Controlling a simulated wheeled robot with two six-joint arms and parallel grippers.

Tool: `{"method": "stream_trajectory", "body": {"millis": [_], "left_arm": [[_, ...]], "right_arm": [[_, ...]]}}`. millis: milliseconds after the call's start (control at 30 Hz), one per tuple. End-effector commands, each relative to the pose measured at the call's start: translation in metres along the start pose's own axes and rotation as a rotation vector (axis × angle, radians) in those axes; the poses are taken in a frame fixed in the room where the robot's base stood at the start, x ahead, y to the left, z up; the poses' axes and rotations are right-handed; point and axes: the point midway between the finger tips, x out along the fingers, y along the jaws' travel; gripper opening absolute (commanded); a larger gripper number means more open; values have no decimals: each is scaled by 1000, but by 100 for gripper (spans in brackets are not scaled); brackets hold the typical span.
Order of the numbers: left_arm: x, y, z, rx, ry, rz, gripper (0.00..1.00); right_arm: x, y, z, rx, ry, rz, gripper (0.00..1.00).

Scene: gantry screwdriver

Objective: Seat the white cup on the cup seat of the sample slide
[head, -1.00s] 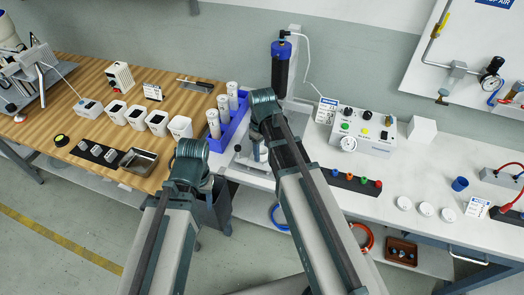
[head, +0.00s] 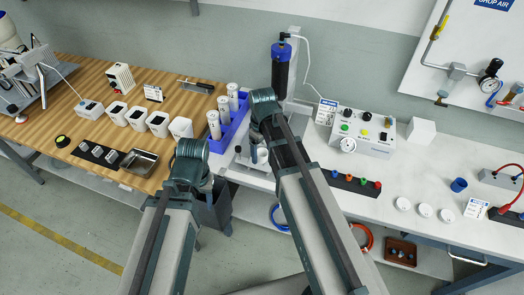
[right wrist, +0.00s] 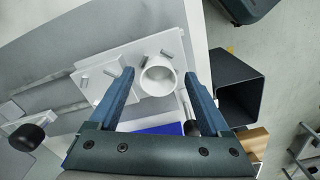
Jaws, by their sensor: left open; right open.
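In the right wrist view a round white cup (right wrist: 158,82) stands upright, seen from above with its hollow showing. It is on a pale plate (right wrist: 108,68) with short metal pegs, which looks like the sample slide; whether the cup sits fully in its seat I cannot tell. My right gripper (right wrist: 158,74) is open, with one finger on either side of the cup and gaps showing. In the head view my right gripper (head: 256,154) is small and partly hidden by my arm at the bench's left end. My left gripper (head: 207,186) is open, largely hidden behind its arm, and away from the cup.
A blue rack (head: 228,133) with white bottles stands left of my right gripper. A dark bin (head: 212,212) is below. A control box (head: 362,134) and a dark strip with coloured knobs (head: 352,182) stand to the right. Several white containers stand on the wooden table (head: 85,112).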

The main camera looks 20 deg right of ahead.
Motion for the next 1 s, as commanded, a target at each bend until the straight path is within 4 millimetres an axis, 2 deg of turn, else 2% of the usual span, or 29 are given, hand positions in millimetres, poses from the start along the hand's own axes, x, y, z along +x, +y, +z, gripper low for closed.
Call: {"method": "stream_trajectory", "body": {"millis": [33,700,833,1000], "left_arm": [[-11,-1,1,0,0,0,50],[-108,-10,6,0,0,0,50],[-121,-12,7,0,0,0,50],[-125,-12,7,0,0,0,50]], "right_arm": [[-11,1,-1,0,1,2,85],[-109,0,0,-1,0,0,85],[-121,0,0,-1,0,0,85],[-126,0,0,-1,0,-1,85]]}}
